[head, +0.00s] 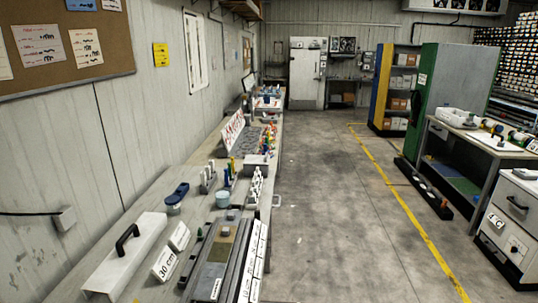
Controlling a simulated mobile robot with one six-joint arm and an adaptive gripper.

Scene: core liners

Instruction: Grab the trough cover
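A long white cover with a black handle (125,257), which looks like the trough cover, lies on the left workbench at the lower left. Its black handle (127,239) stands up from its top. To its right, a long grey trough (217,255) holds brown and dark material and lies along the bench. My gripper is not in view.
Small white label blocks, one marked 30 cm (165,263), stand between cover and trough. A wide concrete aisle (325,190) is clear. A green cabinet (440,85) stands right.

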